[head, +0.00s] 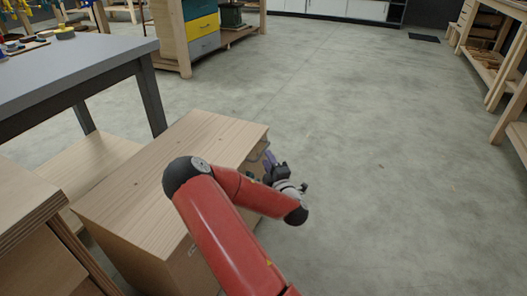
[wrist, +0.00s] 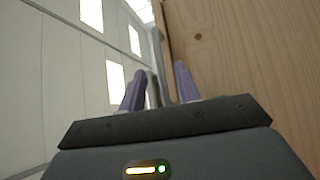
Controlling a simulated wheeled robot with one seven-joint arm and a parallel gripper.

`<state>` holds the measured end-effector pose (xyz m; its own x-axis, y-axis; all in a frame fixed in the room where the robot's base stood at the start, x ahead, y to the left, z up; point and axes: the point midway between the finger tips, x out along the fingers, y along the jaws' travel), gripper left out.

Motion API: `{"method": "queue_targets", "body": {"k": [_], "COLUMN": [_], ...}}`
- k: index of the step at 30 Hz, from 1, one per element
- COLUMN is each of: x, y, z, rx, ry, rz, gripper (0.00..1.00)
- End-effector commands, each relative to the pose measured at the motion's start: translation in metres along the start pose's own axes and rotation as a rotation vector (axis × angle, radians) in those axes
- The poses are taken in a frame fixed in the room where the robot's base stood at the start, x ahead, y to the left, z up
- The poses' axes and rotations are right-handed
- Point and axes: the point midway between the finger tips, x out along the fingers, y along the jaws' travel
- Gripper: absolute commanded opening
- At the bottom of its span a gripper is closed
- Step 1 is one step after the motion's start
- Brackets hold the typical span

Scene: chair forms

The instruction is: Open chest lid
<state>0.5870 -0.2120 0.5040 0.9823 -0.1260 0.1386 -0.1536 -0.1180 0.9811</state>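The chest (head: 165,165) is a light wooden box with a flat top lid, standing on the floor at the centre left of the head view. The lid looks closed. A grey handle (head: 258,151) is on its right-hand face, partly hidden by my gripper. My gripper (head: 269,158) is beside that face, close to the handle. In the wrist view, the two purple fingers (wrist: 159,72) are apart. A grey bar (wrist: 161,50), apparently the handle, runs between them, beside the wooden face (wrist: 235,55). I cannot tell whether the fingers touch it.
A grey-topped table (head: 75,65) with dark legs stands behind and left of the chest. A wooden cabinet (head: 35,235) is at the near left. A unit with coloured drawers (head: 200,28) is at the back. Wooden shelves (head: 495,70) line the right. The floor (head: 370,150) right of the chest is clear.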

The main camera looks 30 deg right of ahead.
Motion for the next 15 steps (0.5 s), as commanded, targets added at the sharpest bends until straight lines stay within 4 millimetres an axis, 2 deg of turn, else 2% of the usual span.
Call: {"method": "queue_targets", "body": {"k": [3, 7, 15], "x": [0.021, 0.039, 0.052], "y": [0.001, 0.001, 0.0], "z": [-0.001, 0.0, 0.001], "rx": [0.0, 0.001, 0.002], "ry": [0.003, 0.001, -0.003], "rz": [0.001, 0.001, -0.001], "gripper": [0.32, 0.32, 0.32]}}
